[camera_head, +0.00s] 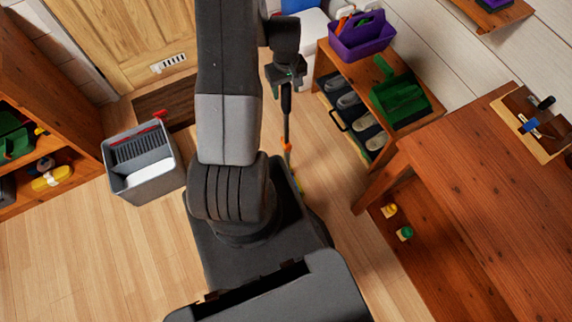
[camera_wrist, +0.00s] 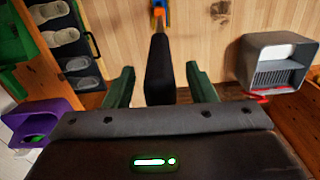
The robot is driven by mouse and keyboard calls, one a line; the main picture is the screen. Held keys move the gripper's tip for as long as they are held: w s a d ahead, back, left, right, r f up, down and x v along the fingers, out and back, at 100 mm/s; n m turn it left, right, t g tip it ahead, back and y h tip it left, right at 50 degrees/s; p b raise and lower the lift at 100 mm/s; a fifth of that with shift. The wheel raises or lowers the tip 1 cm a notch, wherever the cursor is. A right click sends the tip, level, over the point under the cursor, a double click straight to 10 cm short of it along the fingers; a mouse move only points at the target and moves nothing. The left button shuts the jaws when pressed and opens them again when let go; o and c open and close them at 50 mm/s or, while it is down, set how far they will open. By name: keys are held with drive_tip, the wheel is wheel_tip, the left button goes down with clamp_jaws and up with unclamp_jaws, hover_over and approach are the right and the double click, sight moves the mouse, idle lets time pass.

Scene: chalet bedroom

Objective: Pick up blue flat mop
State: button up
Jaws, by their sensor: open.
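The mop's long black handle (camera_head: 286,115) stands roughly upright beneath my gripper (camera_head: 286,74) in the head view, with an orange part lower down. In the wrist view the dark handle (camera_wrist: 160,62) runs between the two spread fingers of my gripper (camera_wrist: 160,86), with orange and blue parts at its far end. The gripper is open around the handle, with gaps on both sides. The mop's head is not clearly visible; my own body hides the lower end.
A grey bucket (camera_head: 143,172) with a red handle stands on the floor at left. A wooden table (camera_head: 490,180) fills the right. Open floor lies at lower left.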

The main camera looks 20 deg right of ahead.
drive_tip(key=shift+f, duration=0.35)
clamp_jaws()
drive_tip(key=shift+r, duration=0.1)
